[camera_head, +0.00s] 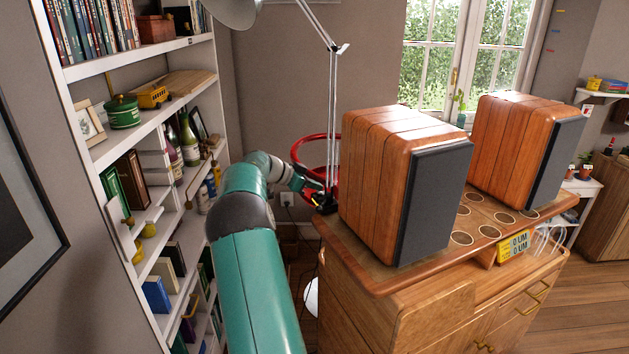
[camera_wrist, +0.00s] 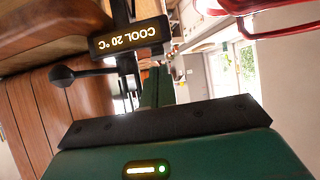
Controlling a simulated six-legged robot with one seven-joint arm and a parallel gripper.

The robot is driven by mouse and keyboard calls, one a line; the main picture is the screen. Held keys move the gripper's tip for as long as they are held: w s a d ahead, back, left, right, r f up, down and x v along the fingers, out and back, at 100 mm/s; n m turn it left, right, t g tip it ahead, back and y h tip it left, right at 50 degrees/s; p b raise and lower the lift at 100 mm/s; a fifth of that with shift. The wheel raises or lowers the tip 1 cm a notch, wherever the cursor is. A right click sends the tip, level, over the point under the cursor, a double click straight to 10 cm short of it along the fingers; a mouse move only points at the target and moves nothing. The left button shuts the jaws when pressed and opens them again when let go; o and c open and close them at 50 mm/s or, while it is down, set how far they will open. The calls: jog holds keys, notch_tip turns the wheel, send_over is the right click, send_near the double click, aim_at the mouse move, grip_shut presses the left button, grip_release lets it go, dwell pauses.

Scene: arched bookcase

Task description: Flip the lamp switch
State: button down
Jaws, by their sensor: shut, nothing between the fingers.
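The desk lamp has a grey shade (camera_head: 236,10) at the top and a thin jointed metal arm (camera_head: 333,120). Its dark base (camera_head: 327,203) is at the near left corner of the wooden cabinet. My gripper (camera_head: 314,187) is shut and empty, close beside the lamp's base; I cannot tell whether it touches. In the wrist view a small black display (camera_wrist: 128,37) reads "COOL 20 °C" upside down, and a dark rod with a round knob (camera_wrist: 62,75) is beside the cabinet wood. I cannot make out the lamp switch for certain.
Two wooden speakers (camera_head: 390,185) (camera_head: 520,150) stand on the cabinet (camera_head: 400,275). A red ring-shaped frame (camera_head: 297,148) is behind my gripper. A white bookcase (camera_head: 90,155) full of books and bottles lies left of my arm. A wall socket (camera_head: 287,199) is behind.

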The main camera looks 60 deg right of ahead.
jog(key=shift+w+a+f+g+h, duration=0.15)
jog(key=shift+f+g+h, duration=0.15)
jog(key=shift+f+h, duration=0.15)
jog(key=shift+r, duration=0.1)
jog(key=shift+r, duration=0.7)
